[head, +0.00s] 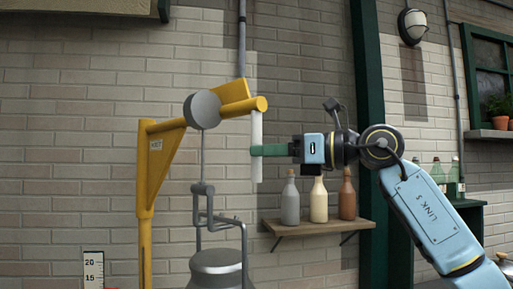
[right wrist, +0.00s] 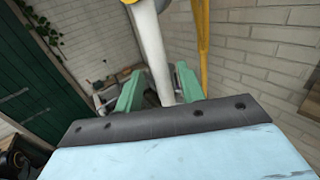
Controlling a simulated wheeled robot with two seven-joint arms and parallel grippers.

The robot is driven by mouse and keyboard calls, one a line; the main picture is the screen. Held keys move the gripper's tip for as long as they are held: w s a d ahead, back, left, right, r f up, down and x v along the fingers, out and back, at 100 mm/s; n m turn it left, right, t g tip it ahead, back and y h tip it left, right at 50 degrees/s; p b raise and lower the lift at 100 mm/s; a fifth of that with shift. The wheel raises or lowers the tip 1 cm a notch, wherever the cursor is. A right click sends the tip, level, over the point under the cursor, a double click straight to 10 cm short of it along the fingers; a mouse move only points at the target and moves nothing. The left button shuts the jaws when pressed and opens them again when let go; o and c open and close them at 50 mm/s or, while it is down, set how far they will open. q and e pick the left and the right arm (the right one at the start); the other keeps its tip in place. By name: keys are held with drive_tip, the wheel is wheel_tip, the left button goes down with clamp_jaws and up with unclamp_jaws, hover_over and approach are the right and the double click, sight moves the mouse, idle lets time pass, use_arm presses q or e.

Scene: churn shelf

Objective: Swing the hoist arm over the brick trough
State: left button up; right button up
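The yellow hoist arm (head: 178,122) reaches right from its upright post (head: 145,230), with a grey round drum (head: 202,109) on it. A white upright handle (head: 257,150) hangs from its right end. A grey rod and hook linkage (head: 203,195) hangs below the drum, above a grey metal churn (head: 217,265) cut off by the lower edge. My right gripper (head: 268,150) is at the handle's lower half. In the right wrist view the white handle (right wrist: 158,60) stands between my two green fingers (right wrist: 160,88), with small gaps showing beside it. My left gripper and the brick trough are not seen.
A wooden wall shelf (head: 318,227) with several bottles is below my right gripper. A green post (head: 368,80) and brick wall stand behind. A white scale board (head: 93,268) is at lower left.

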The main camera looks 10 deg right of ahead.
drive_tip(key=shift+x, duration=1.4)
drive_tip(key=shift+c, duration=0.3)
clamp_jaws()
